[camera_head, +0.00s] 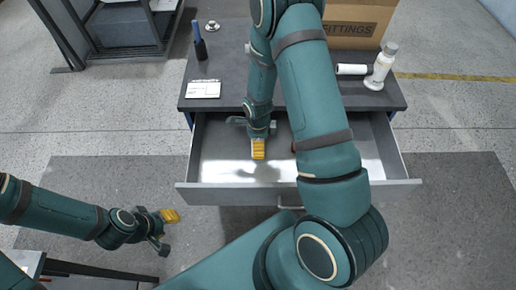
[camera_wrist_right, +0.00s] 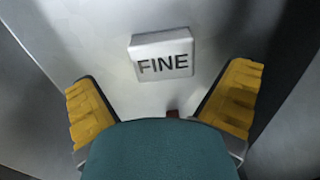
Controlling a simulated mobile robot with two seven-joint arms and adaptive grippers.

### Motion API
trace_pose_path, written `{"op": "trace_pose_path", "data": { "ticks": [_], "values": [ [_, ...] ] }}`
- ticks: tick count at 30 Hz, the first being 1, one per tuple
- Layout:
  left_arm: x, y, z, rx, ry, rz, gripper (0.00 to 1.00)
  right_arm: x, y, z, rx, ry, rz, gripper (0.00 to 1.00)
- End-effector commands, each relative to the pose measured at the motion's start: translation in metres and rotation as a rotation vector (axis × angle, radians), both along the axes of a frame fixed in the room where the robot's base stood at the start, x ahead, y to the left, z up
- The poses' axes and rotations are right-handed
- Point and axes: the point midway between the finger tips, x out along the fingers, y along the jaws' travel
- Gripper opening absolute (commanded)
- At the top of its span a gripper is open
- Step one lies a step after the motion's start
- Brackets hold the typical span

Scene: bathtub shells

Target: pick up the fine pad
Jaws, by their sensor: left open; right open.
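The fine pad (camera_wrist_right: 162,55) is a small grey-white block with "FINE" in black on its face. It lies on the pale floor of the open drawer (camera_head: 215,195). In the right wrist view it sits ahead of my open right gripper (camera_wrist_right: 165,100), roughly centred between the two yellow fingers and apart from them. In the head view my right gripper (camera_head: 258,147) is inside the drawer, and I cannot make out the pad there. My left gripper (camera_head: 168,231) is open and empty, at the lower left, outside the drawer.
The grey tabletop (camera_head: 230,75) above the drawer holds a dark bottle (camera_head: 199,42), a white card (camera_head: 203,89), a white bottle (camera_head: 381,67), a white cylinder (camera_head: 351,69) and a cardboard box (camera_head: 350,25). A small red thing (camera_wrist_right: 172,113) is mostly hidden near my right gripper.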

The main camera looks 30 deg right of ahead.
Motion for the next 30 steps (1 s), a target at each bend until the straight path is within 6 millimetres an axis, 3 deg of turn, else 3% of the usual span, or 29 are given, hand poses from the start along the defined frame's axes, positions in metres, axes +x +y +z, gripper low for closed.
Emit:
{"op": "trace_pose_path", "data": {
  "ticks": [7, 17, 23, 30],
  "values": [
    [0.002, 0.0, -0.01, 0.001, -0.005, 0.002, 0.41, 0.003, -0.002, -0.037, 0.0, 0.002, 0.001, 1.0],
    [0.002, 0.0, -0.01, 0.001, -0.006, 0.002, 0.41, 0.003, -0.001, -0.042, 0.001, -0.001, 0.001, 1.0],
    [0.002, 0.0, -0.01, 0.001, -0.006, 0.002, 0.41, 0.003, -0.001, -0.042, 0.001, -0.001, 0.001, 0.35],
    [0.002, 0.0, -0.01, 0.001, -0.006, 0.002, 0.41, 0.003, -0.001, -0.042, 0.001, -0.001, 0.001, 0.33]
  ]
}}
